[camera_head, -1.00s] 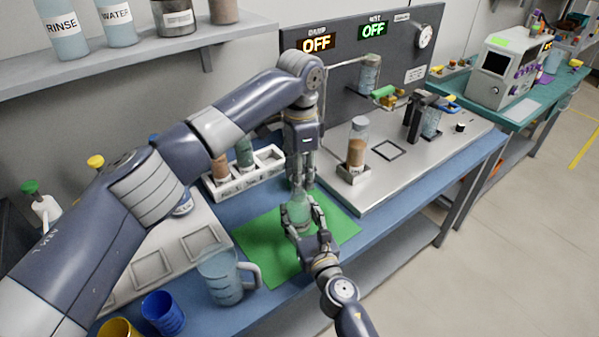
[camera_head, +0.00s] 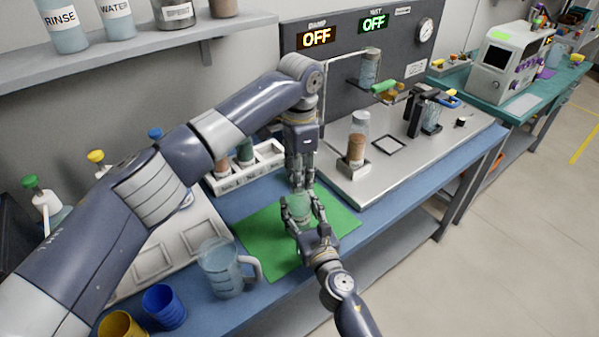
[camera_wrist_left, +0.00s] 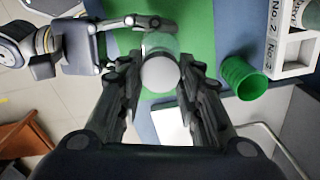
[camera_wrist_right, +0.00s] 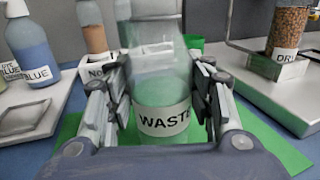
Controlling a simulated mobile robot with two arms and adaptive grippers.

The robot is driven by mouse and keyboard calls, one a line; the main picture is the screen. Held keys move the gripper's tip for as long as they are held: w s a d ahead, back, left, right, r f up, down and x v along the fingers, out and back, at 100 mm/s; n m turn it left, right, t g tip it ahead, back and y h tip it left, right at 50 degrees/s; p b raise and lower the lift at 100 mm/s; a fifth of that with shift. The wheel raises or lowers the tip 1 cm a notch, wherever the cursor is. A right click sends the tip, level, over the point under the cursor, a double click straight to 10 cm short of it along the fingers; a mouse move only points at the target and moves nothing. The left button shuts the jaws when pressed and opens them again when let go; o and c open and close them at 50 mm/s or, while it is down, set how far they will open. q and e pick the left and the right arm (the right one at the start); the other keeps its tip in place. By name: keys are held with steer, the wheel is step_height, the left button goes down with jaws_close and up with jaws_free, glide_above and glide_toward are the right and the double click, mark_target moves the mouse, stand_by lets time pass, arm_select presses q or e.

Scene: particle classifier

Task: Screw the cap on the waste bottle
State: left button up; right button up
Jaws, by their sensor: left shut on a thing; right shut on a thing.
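The waste bottle (camera_wrist_right: 165,118) is clear with greenish contents and a WASTE label. It stands upright over the green mat (camera_head: 262,243). In the head view, my right gripper (camera_head: 298,212) is shut around the bottle's sides. My left gripper (camera_head: 298,186) points straight down above the bottle. In the left wrist view, its fingers are shut on a round whitish cap (camera_wrist_left: 159,74), centred over the bottle mouth. The cap is hidden by the fingers in the head view. I cannot tell how far the cap sits on the thread.
A clear jug (camera_head: 220,268) stands left of the mat, with a blue cup (camera_head: 164,307) nearer the front. A white rack (camera_head: 235,180) holds vials behind. A green cup (camera_wrist_left: 243,77) stands beside the rack. A metal platform (camera_head: 402,165) lies to the right.

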arm_select(q)
steer(key=shift+f, duration=0.5)
steer(key=m, duration=1.4)
steer(key=shift+s, duration=0.1)
steer(key=m, duration=0.7)
steer(key=shift+a, duration=0.15)
steer(key=m, duration=0.8)
steer(key=o, duration=0.7)
steer(key=shift+c, duration=0.2)
steer(key=shift+f, duration=0.1)
